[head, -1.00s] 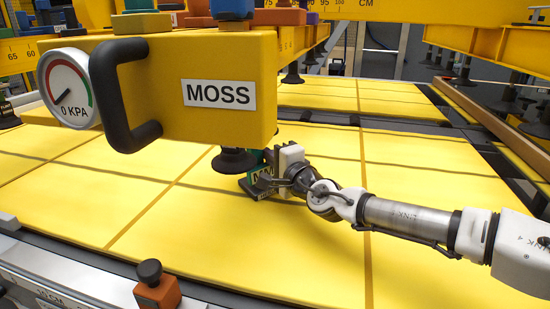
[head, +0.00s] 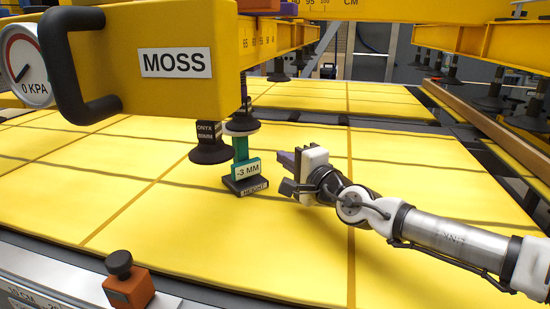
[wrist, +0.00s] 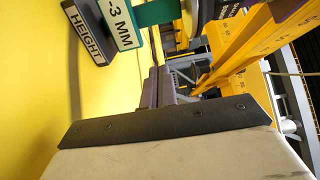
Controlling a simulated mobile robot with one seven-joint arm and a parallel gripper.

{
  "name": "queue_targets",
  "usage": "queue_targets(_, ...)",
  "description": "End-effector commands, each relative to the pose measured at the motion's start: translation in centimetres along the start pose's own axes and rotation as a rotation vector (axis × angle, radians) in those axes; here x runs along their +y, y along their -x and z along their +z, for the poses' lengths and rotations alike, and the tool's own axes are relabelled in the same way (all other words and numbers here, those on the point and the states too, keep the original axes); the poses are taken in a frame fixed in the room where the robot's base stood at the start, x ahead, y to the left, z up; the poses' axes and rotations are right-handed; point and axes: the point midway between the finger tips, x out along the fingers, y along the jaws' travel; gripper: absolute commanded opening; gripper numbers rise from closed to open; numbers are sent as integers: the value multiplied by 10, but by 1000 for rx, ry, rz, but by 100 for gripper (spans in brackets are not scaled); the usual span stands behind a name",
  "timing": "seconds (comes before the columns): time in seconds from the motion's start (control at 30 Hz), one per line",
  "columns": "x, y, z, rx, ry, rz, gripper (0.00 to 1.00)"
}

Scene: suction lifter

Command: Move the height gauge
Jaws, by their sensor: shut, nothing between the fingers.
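The height gauge (head: 241,165) stands upright on the yellow sheet, with a green post, a white "-3 MM" label and a dark base marked HEIGHT. It stands just below or beside a black suction cup; I cannot tell whether they touch. In the wrist view the gauge (wrist: 123,22) shows at the top left, past the fingertips. My gripper (head: 284,161) is just right of the gauge, apart from it, its fingers shut and empty. In the wrist view the closed fingers (wrist: 159,84) point up the picture.
The yellow MOSS beam (head: 150,90) with a black handle and a pressure dial (head: 22,68) overhangs the left. A suction cup labelled ONYX (head: 209,150) hangs left of the gauge. An orange block with a dark knob (head: 128,285) sits at the front rail. The yellow sheet is clear in front.

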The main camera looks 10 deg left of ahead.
Motion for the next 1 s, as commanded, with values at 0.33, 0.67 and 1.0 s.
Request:
queue_targets(0.33,0,30,0,1,-1,-1,0)
queue_targets(0.67,0,31,0,0,-3,0,8)
queue_targets(1.0,-13,20,-10,-21,-369,66,52)
